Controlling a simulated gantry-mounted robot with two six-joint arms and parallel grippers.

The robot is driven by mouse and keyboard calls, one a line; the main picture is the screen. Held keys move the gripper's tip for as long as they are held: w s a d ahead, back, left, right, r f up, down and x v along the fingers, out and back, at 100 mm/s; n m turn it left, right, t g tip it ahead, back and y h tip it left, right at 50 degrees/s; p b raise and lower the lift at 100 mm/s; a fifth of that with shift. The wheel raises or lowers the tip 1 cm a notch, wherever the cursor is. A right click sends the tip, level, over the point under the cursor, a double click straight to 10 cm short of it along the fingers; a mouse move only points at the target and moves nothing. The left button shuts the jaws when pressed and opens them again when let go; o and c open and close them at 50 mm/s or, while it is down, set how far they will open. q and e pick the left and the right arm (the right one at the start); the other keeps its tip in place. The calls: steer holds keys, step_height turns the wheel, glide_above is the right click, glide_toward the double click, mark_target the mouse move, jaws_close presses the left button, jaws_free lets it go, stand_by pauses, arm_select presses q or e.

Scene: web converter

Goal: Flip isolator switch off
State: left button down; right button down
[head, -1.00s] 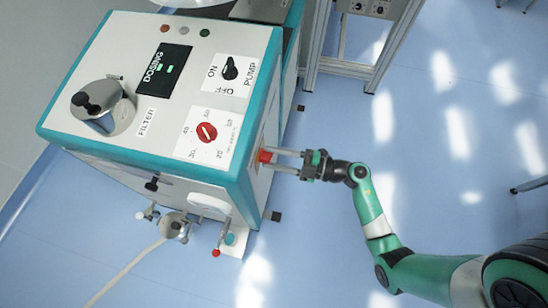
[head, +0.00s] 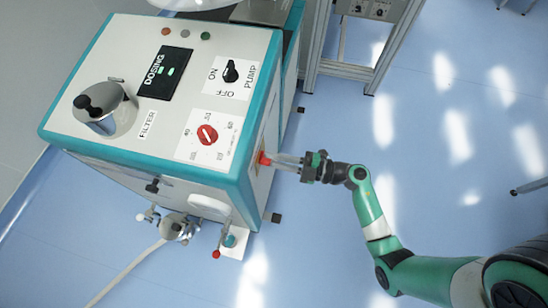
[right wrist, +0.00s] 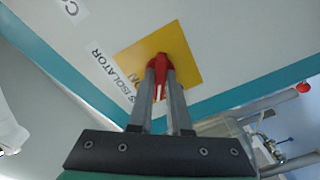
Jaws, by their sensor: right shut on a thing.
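The isolator switch (right wrist: 160,66) is a red handle on a yellow square plate (right wrist: 188,50) on the machine's side panel, beside a label reading ISOLATOR. In the head view the red switch (head: 264,159) sticks out from the side of the dosing machine (head: 190,168). My right gripper (head: 278,161) reaches it from the right. In the right wrist view the two grey fingers (right wrist: 161,80) of my right gripper are shut on the red handle, one on each side. A white mark shows on the handle between them. My left gripper is not in view.
The machine's top panel carries a red dial (head: 207,135), a black pump knob (head: 231,72) and a filter housing (head: 106,110). Fittings and a hose (head: 128,271) are at its front. A metal frame (head: 358,70) stands behind.

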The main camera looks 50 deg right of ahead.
steer(key=shift+n+p, duration=0.9)
steer(key=shift+n, duration=2.3)
steer(key=c, duration=0.9)
jaws_free()
steer(key=shift+o, duration=0.2)
steer(key=shift+s, duration=0.1)
